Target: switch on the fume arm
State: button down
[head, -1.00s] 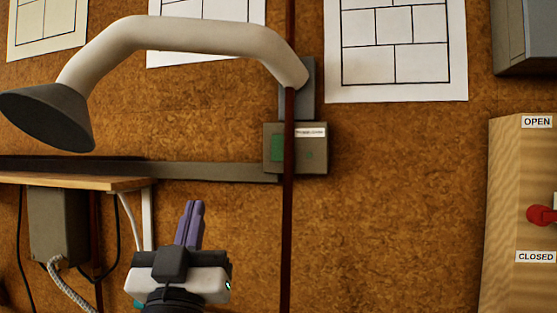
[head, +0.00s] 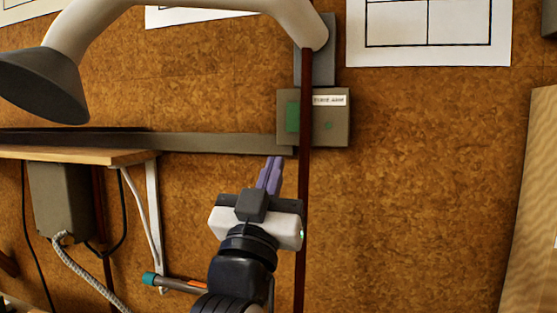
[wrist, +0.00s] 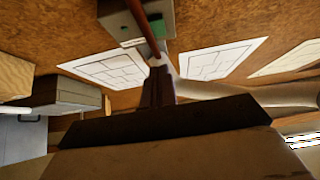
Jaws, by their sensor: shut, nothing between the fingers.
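The fume arm (head: 285,15) is a pale bent tube with a dark grey hood (head: 45,85) at upper left. Below its wall mount is a grey-green switch box (head: 338,138) with a white label reading "FUME ARM". The wrist view shows the box (wrist: 165,12) beyond the fingertips; contact cannot be told.
A dark red vertical bar (head: 303,200) crosses in front of the box. A grey rail (head: 215,143) runs left from it. A wooden shelf (head: 90,155) with a grey unit (head: 60,200) below stands at left.

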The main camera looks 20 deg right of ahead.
aim_at(293, 130)
jog(key=p+x, duration=0.1)
jog(key=x, duration=0.2)
jog(key=f+p+x, duration=0.1)
jog(key=x, duration=0.3)
jog(key=w+p+x, duration=0.1)
jog(key=p+x, duration=0.1)
jog(key=x, duration=0.1)
jog(key=shift+w+d+f, duration=0.1)
jog(key=shift+w+d, duration=0.05)
jog(key=shift+d, duration=0.35)
jog(key=shift+w+d+f, duration=0.2)
jog(key=shift+w+d, duration=0.1)
jog(key=shift+w, duration=0.15)
jog(key=shift+w+f, duration=0.1)
jog(key=shift+w+d+f+b, duration=0.2)
jog(key=shift+w+f+b, duration=0.1)
jog(key=shift+b, duration=0.15)
jog(key=shift+r, duration=0.25)
jog(key=shift+s, duration=0.1)
